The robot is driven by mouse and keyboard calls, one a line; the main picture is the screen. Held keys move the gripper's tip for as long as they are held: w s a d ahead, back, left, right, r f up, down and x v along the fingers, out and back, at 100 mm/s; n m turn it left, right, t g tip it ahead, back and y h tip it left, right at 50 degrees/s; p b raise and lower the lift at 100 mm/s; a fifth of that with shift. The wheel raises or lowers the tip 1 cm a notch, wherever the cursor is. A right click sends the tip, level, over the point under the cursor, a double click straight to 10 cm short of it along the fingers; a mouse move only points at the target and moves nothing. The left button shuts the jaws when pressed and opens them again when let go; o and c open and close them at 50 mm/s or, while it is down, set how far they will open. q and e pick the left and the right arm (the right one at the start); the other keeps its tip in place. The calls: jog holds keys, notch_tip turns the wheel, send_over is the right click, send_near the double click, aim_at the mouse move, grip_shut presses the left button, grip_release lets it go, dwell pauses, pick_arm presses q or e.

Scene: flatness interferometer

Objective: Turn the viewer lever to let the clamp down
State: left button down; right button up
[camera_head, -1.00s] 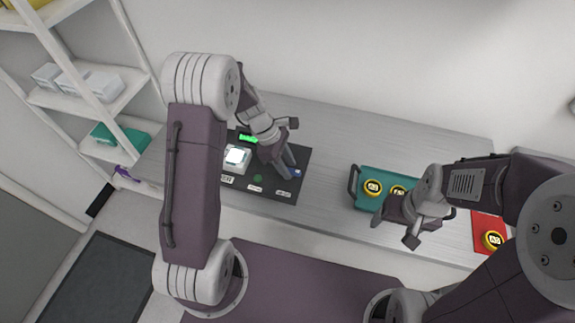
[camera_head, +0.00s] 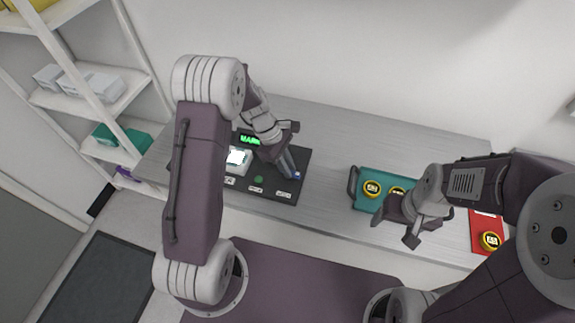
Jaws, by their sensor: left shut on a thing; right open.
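The viewer (camera_head: 237,160) is a white box with a lit window, on a black panel (camera_head: 304,157) at the left of the bench. A green lit display (camera_head: 249,140) stands behind it. My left gripper (camera_head: 291,171) points down over the panel's right part and is shut on the viewer lever, mostly hidden by its fingers; a small blue part (camera_head: 297,175) shows at the fingertips. The clamp cannot be made out behind my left arm. My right gripper (camera_head: 393,228) is open and empty, in front of the teal tray.
A teal tray (camera_head: 361,204) with dark handles holds yellow-topped round pieces (camera_head: 372,188). A red mat (camera_head: 486,222) with another round piece (camera_head: 491,241) lies at the right. The bench between panel and tray is clear. White shelves (camera_head: 105,98) stand at the left.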

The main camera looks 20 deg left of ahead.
pick_arm(q)
jog(key=m+p, duration=0.1)
jog(key=m, duration=0.1)
jog(key=m+g+p, duration=0.1)
jog(key=shift+w+d+r+m, duration=0.1)
jog(key=shift+w+r+m, duration=0.05)
jog(key=shift+m, duration=0.25)
jog(key=m+g+y+p, duration=0.1)
jog(key=m, duration=0.2)
jog(key=shift+w+m, duration=0.1)
jog(key=shift+m, duration=0.2)
jog(key=m+g+y, duration=0.1)
jog(key=m, duration=0.2)
jog(key=shift+d+m+y, duration=0.15)
jog(key=shift+m+y, duration=0.15)
jog(key=shift+d+m+g+y+p, duration=0.15)
jog(key=shift+m+y, duration=0.25)
jog(key=shift+m, duration=0.7)
jog(key=shift+a+m+g+y+p, duration=0.15)
jog(key=shift+m+y, duration=0.25)
jog(key=shift+m, duration=0.7)
jog(key=shift+d, duration=0.1)
jog(key=c, duration=1.4)
grip_release()
